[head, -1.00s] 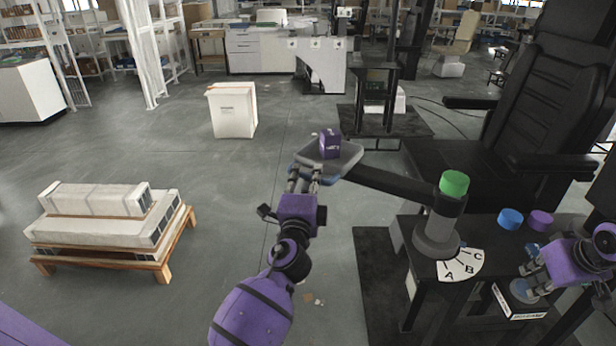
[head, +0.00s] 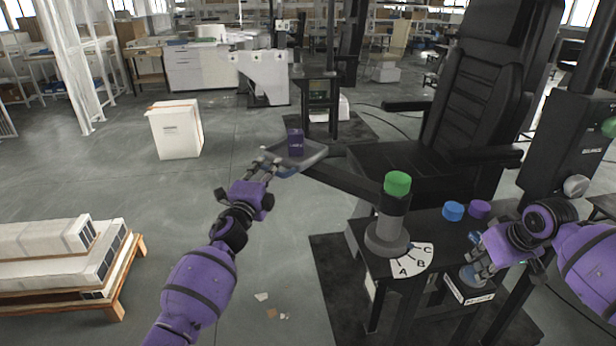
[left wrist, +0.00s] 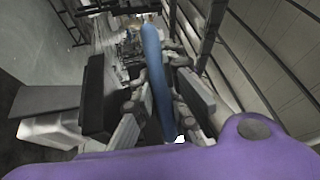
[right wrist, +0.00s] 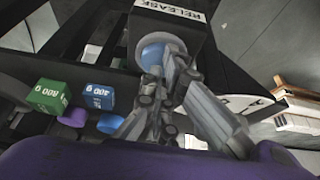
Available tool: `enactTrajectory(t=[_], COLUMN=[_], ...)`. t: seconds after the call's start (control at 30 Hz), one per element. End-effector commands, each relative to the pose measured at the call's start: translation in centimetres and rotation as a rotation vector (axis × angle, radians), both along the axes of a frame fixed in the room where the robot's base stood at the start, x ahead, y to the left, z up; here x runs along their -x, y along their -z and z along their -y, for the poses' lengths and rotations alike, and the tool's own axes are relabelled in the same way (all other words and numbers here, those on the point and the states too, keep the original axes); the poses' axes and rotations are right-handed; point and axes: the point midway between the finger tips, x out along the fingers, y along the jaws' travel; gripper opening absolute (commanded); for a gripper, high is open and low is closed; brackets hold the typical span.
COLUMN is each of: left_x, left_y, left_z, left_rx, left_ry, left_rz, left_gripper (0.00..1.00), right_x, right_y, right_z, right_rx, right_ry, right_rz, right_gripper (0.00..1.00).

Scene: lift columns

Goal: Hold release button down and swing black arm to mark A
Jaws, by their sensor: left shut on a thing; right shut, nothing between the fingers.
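The black arm (head: 345,181) runs from an upright post with a green cap (head: 397,184) to a grey tray (head: 313,155), which carries a purple box (head: 295,141). My left gripper (head: 275,163) is shut on the tray's blue handle; the blue handle (left wrist: 155,75) shows between its fingers in the left wrist view. A white scale (head: 412,262) marked A, B, C lies at the post's foot. My right gripper (head: 476,270) is shut, its fingertips at the blue button (right wrist: 158,53) on the box labelled RELEASE (right wrist: 180,14). The fingers partly cover the button; pressing depth cannot be told.
A blue knob (head: 453,211) and a purple knob (head: 480,209) stand on the black table behind my right gripper. A black chair (head: 480,110) stands behind. A white carton (head: 175,130) and a loaded pallet (head: 60,265) are at left, with open floor between.

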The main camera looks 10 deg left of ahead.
Motion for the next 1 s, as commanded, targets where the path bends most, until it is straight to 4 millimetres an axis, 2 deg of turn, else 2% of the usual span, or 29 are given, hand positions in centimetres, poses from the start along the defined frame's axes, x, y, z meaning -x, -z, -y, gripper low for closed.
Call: enactTrajectory(t=[0.2,0.4,0.7,1.0], left_x=[-3.4,-5.5,-6.7,-6.9], left_y=[0.3,0.5,0.4,0.3], left_z=[0.8,1.2,1.7,1.8], left_rx=[0.005,0.004,0.008,0.007], left_ry=[0.098,0.16,0.206,0.215], left_rz=[-0.006,-0.009,-0.005,-0.002], left_gripper=[0.0,0.0,0.0,0.0], right_x=[0.0,0.0,0.0,0.0], right_y=[0.2,0.2,0.2,0.2], right_z=[0.0,0.0,0.0,0.0], right_rx=[0.0,0.0,0.0,0.0], right_ry=[0.0,0.0,0.0,0.0], right_rz=[-0.001,-0.001,-0.001,-0.001], right_gripper=[0.0,0.0,0.0,0.0])
